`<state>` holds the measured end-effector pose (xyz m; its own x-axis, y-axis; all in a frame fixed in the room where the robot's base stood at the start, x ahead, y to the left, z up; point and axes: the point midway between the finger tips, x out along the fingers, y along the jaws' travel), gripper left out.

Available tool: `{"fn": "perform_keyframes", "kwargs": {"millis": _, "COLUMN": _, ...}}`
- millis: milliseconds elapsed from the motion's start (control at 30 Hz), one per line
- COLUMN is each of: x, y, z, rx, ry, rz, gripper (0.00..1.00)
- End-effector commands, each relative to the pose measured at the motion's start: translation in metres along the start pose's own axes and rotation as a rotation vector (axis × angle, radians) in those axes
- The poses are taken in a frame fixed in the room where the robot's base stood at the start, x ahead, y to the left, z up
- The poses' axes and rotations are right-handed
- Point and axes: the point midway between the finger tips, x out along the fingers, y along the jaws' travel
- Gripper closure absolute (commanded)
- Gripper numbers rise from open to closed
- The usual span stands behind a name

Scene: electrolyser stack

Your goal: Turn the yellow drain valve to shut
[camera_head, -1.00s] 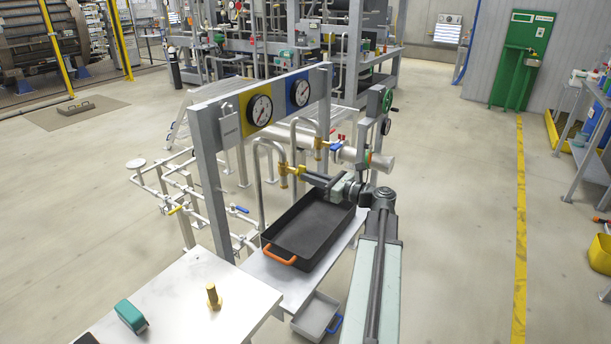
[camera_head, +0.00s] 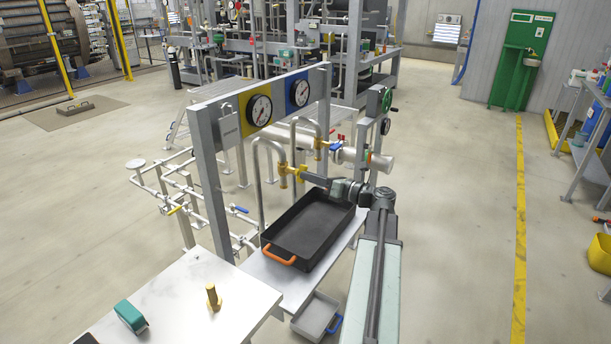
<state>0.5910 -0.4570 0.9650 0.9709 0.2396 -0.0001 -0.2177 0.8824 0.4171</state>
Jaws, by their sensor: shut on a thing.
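The yellow drain valve (camera_head: 284,172) sits at the end of the curved pipe in front of the yellow gauge panel. Its yellow lever (camera_head: 316,178) points right and slightly down in the picture, across the downward line of the pipe end. My gripper (camera_head: 331,183) is shut on the outer end of this lever, coming from the right. The fingertips are small and dark, so the exact grip is hard to see. My arm reaches in above the black tray (camera_head: 285,263).
A blue-handled valve (camera_head: 335,146) sits close behind my gripper. The frame post (camera_head: 206,190) stands left of the tray. A small grey tray (camera_head: 316,317) lies lower down. A bench with a brass fitting (camera_head: 213,297) is at front left.

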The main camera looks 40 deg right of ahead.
Motion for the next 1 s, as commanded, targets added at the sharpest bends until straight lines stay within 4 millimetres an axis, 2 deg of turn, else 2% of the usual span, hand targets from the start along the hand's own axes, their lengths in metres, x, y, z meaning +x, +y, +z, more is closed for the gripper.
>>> {"fn": "perform_keyframes", "kwargs": {"millis": 233, "x": -0.0005, "y": 0.0002, "z": -0.0013, "rx": 0.340, "ry": 0.004, "rz": -0.001, "gripper": 1.00}}
{"fn": "perform_keyframes", "kwargs": {"millis": 567, "x": -0.0003, "y": 0.0004, "z": -0.0015, "rx": 0.395, "ry": 0.004, "rz": -0.001, "gripper": 1.00}}
{"fn": "perform_keyframes", "kwargs": {"millis": 800, "x": -0.0002, "y": 0.0006, "z": -0.0015, "rx": 0.731, "ry": 0.004, "rz": -0.001, "gripper": 1.00}}
{"fn": "perform_keyframes", "kwargs": {"millis": 1000, "x": -0.0001, "y": 0.0007, "z": -0.0016, "rx": 0.773, "ry": 0.005, "rz": -0.001, "gripper": 1.00}}
